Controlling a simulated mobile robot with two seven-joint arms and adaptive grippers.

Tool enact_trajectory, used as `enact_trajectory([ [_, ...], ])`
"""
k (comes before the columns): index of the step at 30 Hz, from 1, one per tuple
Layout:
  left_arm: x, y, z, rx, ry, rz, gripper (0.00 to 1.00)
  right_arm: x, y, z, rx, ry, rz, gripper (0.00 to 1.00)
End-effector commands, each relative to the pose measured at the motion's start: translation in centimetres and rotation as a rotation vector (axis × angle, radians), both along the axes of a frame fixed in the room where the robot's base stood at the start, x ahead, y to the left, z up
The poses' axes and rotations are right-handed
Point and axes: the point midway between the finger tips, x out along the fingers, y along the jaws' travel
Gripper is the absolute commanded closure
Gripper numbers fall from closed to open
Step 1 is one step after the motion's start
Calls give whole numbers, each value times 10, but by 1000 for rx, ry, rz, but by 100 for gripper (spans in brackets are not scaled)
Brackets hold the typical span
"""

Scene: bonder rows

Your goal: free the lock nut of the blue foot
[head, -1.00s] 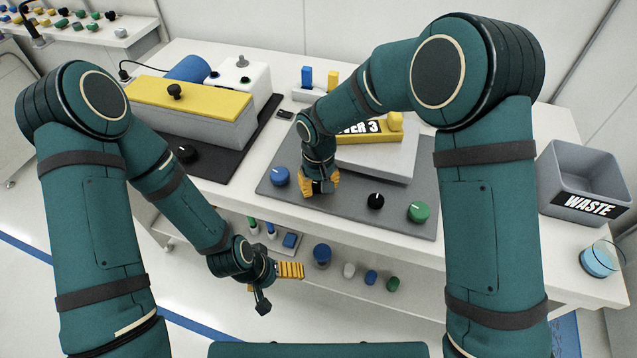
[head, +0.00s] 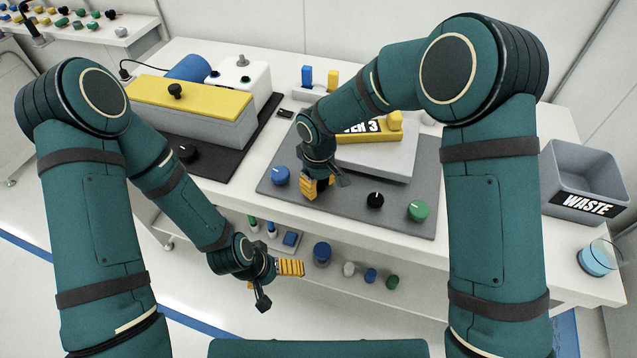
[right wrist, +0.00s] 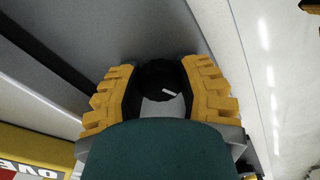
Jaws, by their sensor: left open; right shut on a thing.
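The blue foot's knob (head: 281,176) stands on the grey plate (head: 270,192), with a white mark on top. My right gripper (head: 316,190) is on the plate just right of it. In the right wrist view its ribbed yellow fingers are shut on a black round knob (right wrist: 160,80) with a white mark, seemingly the lock nut. In the head view the gripper hides this knob. A second black knob (head: 375,200) and a green knob (head: 418,210) stand further right. My left gripper (head: 288,268) is open and empty, in front of the bench.
A grey unit with a yellow sign (head: 372,134) stands behind the knobs. A grey waste bin (head: 582,185) and a glass of blue liquid (head: 597,260) are at the right. Several knobs, one blue (head: 322,252), stand on the lower shelf.

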Motion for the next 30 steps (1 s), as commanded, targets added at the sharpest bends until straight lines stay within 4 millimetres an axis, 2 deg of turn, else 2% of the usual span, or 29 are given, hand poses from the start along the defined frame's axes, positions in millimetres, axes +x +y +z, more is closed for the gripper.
enact_trajectory([
  [6,0,0,0,0,0,0,3,0,0,0,0,0,-1,100],
  [7,0,0,0,0,0,0,3,0,0,0,0,0,-1,54],
  [9,0,0,0,0,0,0,3,0,0,0,0,0,-1,30],
  [18,0,0,0,0,0,0,3,0,0,0,0,0,-1,30],
  [22,0,0,0,0,0,0,3,1,0,7,1,-2,-2,30],
  [26,0,0,0,0,0,0,3,1,0,27,3,-4,-2,30],
  [30,0,0,0,0,0,0,3,1,1,56,3,-6,-1,30],
])
